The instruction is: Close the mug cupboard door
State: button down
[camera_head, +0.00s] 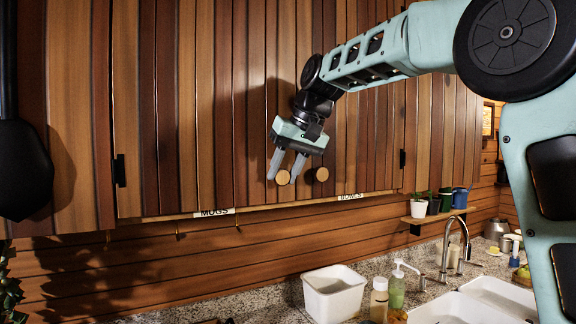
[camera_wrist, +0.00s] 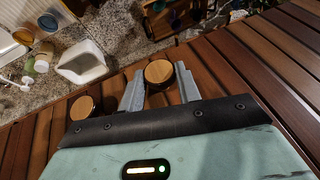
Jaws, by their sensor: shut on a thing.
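The mug cupboard door (camera_head: 190,110) is a wood-plank door on the left, above a "MUGS" label (camera_head: 214,212). It looks flush or nearly flush with the neighbouring bowls door; a small gap cannot be told. Its round wooden knob (camera_head: 283,177) sits near its lower right corner. My gripper (camera_head: 285,166) is shut on this knob, with one finger on each side. In the wrist view the knob (camera_wrist: 158,72) shows between the two grey fingers (camera_wrist: 160,88).
A second knob (camera_head: 321,174) is close by on the right, on the door above the "BOWLS" label (camera_head: 350,197). Below are a white tub (camera_head: 334,296), soap bottles (camera_head: 397,290), a faucet (camera_head: 447,250) and a sink. Small pots stand on a shelf (camera_head: 433,216) at right.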

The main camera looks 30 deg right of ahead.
jog(key=shift+w+d, duration=0.1)
jog(key=shift+w, duration=0.1)
jog(key=c, duration=1)
grip_release()
jog(key=shift+s, duration=0.1)
jog(key=b+v, duration=0.1)
jog(key=v, duration=1.6)
jog(key=shift+r, duration=0.15)
